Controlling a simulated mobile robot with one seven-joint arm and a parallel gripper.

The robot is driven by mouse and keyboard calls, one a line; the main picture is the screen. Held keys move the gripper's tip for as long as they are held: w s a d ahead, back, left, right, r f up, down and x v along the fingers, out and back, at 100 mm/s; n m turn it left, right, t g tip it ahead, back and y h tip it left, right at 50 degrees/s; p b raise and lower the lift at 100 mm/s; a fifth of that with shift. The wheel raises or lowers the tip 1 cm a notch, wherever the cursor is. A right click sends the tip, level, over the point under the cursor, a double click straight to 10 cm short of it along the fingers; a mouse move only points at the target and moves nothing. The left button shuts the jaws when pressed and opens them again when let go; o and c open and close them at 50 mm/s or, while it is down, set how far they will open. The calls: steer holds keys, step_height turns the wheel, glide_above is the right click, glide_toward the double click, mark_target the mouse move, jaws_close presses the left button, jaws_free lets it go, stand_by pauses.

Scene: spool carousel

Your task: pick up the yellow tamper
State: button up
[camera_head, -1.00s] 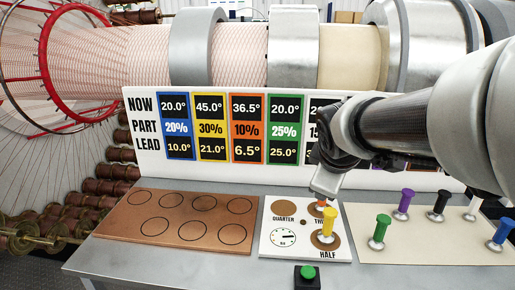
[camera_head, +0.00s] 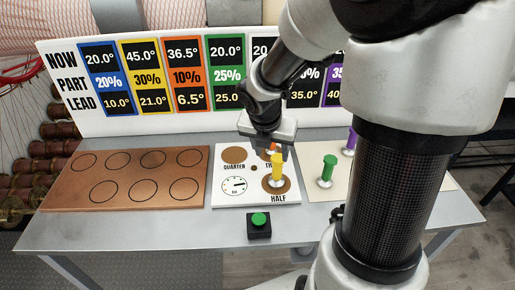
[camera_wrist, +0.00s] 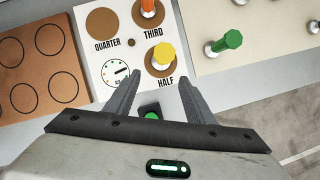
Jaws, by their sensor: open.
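The yellow tamper (camera_head: 277,169) stands upright on the brown HALF circle of the white dial board (camera_head: 226,203). In the wrist view the yellow tamper (camera_wrist: 164,54) shows just beyond my fingertips, roughly between their lines. My gripper (camera_wrist: 160,77) is open and empty, its two fingers apart, pointing toward the HALF label. In the head view my gripper is above and behind the yellow tamper, its fingertips partly hidden. I see no contact with the tamper.
An orange tamper (camera_wrist: 148,9) stands close behind on THIRD. Green (camera_head: 326,170) and purple (camera_head: 350,142) tampers stand on the cream mat (camera_head: 312,153) at right. A green button box (camera_head: 259,226) sits in front. A copper plate (camera_head: 128,178) with empty rings lies left.

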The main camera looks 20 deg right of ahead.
mark_target(277, 172)
steer(key=b+x, duration=0.4)
steer(key=x, duration=0.6)
steer(key=shift+f, duration=0.2)
steer(key=shift+d+b+x, duration=0.15)
steer(key=shift+b+x, duration=0.45)
steer(key=shift+x, duration=0.9)
steer(key=shift+d+b+x, duration=0.2)
steer(key=shift+b+x, duration=0.35)
steer(key=shift+x, duration=0.95)
steer(key=shift+w+r, duration=0.15)
steer(key=shift+r, duration=0.05)
steer(key=c, duration=1.2)
